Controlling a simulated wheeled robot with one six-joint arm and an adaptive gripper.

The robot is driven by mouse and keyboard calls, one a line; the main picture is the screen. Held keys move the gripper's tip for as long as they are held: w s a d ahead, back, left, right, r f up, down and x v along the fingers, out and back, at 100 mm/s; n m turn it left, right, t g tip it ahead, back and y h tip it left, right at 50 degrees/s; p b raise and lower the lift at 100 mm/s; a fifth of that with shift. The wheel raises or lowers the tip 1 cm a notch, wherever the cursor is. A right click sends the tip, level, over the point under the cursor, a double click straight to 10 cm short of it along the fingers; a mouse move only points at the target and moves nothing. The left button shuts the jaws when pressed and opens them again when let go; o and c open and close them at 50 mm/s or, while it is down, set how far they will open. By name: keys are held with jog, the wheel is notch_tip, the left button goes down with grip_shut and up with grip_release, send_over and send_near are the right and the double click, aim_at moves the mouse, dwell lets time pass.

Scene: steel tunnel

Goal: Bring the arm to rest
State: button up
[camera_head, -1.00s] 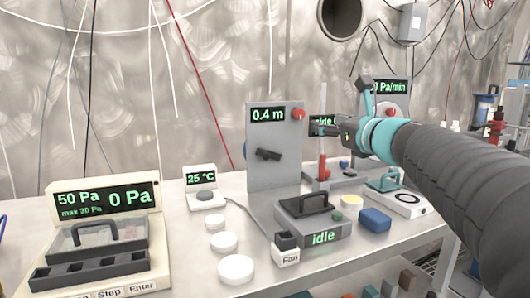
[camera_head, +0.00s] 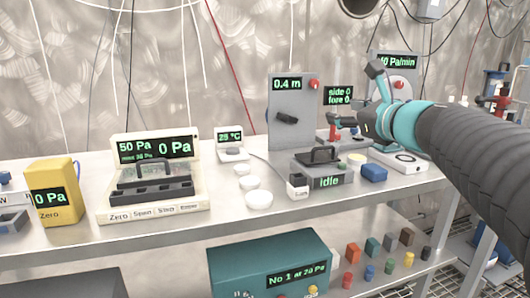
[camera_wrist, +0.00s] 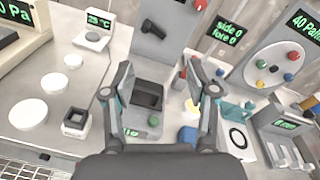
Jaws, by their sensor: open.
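My gripper (camera_head: 345,128) is at the end of my grey-sleeved arm, which reaches in from the right over the bench. In the wrist view my gripper (camera_wrist: 168,85) is open, its two fingers apart with nothing between them. Below and beyond the fingers is the grey box with a black handle (camera_wrist: 150,95), on the bench and apart from them. In the head view this grey box (camera_head: 340,170) shows "idle". A display reading "side 0 fore 0" (camera_head: 339,95) stands just behind my gripper.
The bench (camera_head: 225,205) holds a cream "0 Pa" instrument (camera_head: 185,147), a yellow meter (camera_head: 55,196), several white discs, a grey panel reading "0.4 m" (camera_head: 290,105) and a blue block (camera_head: 374,173). A teal box (camera_head: 235,265) and small coloured blocks stand on the lower shelf.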

jog(key=s+a+f+n+g, duration=0.3)
jog(key=s+f+n, duration=0.3)
jog(key=f+n, duration=0.15)
jog(key=s+a+f+n+g, duration=0.35)
jog(key=s+f+n, duration=0.25)
jog(key=f, duration=0.2)
jog(key=s+d+f+n+g+h, duration=0.2)
jog(key=s+f+n+h, duration=0.1)
jog(key=s+f+n, duration=0.4)
jog(key=s+d+f+n+g+h, duration=0.1)
jog(key=s+d+f+n+h, duration=0.2)
jog(key=s+f+n, duration=0.4)
jog(key=shift+s+f+g, duration=0.35)
jog(key=shift+s+f, duration=0.3)
jog(key=shift+s, duration=0.05)
